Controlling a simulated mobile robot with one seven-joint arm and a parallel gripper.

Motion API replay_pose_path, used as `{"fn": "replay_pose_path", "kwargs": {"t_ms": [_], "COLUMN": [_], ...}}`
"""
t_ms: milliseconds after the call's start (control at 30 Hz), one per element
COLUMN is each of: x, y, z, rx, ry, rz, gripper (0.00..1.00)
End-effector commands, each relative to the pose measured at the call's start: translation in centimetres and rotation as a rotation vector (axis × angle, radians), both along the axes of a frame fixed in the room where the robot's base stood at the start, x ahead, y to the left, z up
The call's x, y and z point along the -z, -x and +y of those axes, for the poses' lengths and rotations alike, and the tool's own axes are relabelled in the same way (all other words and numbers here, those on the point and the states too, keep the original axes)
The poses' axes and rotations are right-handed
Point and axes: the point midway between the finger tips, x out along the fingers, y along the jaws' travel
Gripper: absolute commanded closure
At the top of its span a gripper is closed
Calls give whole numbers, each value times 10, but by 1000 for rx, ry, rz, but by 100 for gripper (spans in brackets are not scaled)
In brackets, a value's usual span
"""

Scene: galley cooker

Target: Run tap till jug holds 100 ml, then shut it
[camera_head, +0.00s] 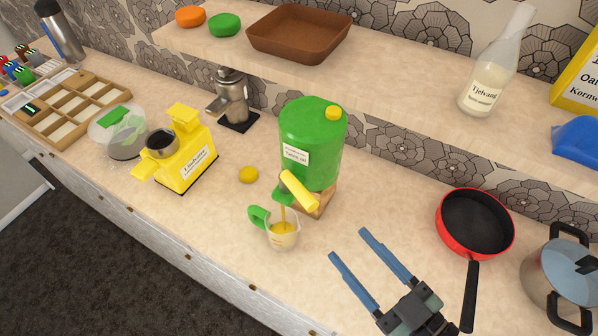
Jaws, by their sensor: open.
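A green drum (312,140) with a yellow cap and a white label stands on a wooden block (325,200) on the counter. Its tap has a yellow lever (299,191) that slants down to the right over a green spout. A yellow stream runs from the spout into a clear jug (284,241) with a green handle (259,217), upright below it. Yellow liquid shows in the jug; its level against the marks is too small to read. My gripper (348,243) is open and empty, right of the jug and apart from it and the tap.
A red pan (474,223) with a black handle lies right of my gripper, and a lidded pot (560,272) stands beyond it. A yellow machine (190,160) and a yellow round thing (248,174) are left. A shelf (400,88) overhangs the back.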

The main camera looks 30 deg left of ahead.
Motion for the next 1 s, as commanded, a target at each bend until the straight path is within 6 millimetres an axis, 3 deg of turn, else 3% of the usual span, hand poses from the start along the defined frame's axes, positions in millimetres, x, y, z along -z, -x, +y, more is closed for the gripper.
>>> {"fn": "replay_pose_path", "kwargs": {"t_ms": [33, 367, 800, 1000], "x": [-10, -1, -4, -2], "y": [1, 1, -38, -51], "z": [0, 7, 82, 106], "rx": [-2, -2, -4, -2], "ry": [-2, 1, 1, 1], "rz": [6, -1, 0, -1], "gripper": [42, 42, 42, 42]}}
